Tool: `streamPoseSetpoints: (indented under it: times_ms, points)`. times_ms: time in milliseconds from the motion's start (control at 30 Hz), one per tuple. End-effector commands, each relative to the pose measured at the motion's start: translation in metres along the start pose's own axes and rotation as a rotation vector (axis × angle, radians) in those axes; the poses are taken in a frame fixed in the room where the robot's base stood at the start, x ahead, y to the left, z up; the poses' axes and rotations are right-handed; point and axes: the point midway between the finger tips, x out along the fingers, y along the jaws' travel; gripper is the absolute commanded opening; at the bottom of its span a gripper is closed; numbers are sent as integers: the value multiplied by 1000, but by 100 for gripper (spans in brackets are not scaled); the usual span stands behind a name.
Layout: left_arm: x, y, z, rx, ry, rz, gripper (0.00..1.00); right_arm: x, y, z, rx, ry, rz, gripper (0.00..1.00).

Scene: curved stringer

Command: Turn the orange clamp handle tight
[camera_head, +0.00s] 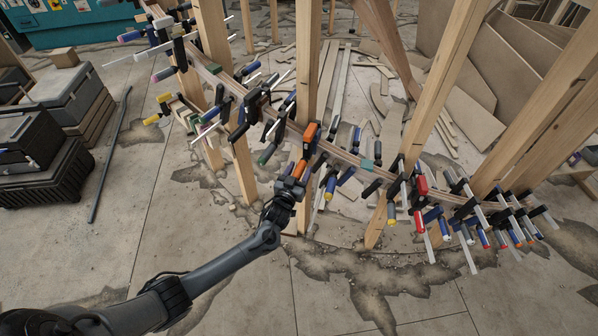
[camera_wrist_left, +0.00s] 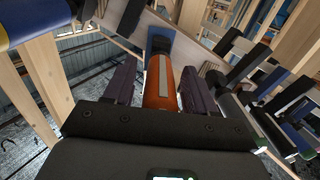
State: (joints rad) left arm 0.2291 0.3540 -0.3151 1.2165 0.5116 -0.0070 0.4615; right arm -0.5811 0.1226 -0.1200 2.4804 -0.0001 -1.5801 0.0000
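The orange clamp (camera_head: 310,134) sits on the curved wooden stringer near the middle of the head view. Its orange handle (camera_head: 300,169) hangs below, pointing down toward my left gripper (camera_head: 294,183). In the left wrist view, the orange handle (camera_wrist_left: 160,84) with a pale stripe lies between the two dark fingers of my left gripper (camera_wrist_left: 161,88). The fingers flank the handle, with a narrow gap visible on the left side, so they look open around it. The handle's near end is hidden behind the gripper body. My right gripper is in neither view.
Several other clamps with blue, yellow and red handles (camera_head: 421,185) line the curved stringer (camera_head: 340,152) on both sides. Upright wooden posts (camera_head: 308,60) stand close by. Black cases (camera_head: 40,160) stand at the left. The floor at front left is clear.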

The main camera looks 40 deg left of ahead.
Motion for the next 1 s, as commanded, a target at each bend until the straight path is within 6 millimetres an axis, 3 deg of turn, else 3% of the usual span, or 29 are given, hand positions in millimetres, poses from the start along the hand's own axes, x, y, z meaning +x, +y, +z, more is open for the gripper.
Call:
streamPoseSetpoints:
  times_ms: [33, 367, 667, 1000]
  points:
    - [0, 0, 0, 0, 0, 0, 50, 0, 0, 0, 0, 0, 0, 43]
    - [0, 0, 0, 0, 0, 0, 0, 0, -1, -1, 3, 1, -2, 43]
    - [0, 0, 0, 36, -1, -1, 0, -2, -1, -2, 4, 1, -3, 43]
    - [0, 0, -1, 247, -2, -1, 0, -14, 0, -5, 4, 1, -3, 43]
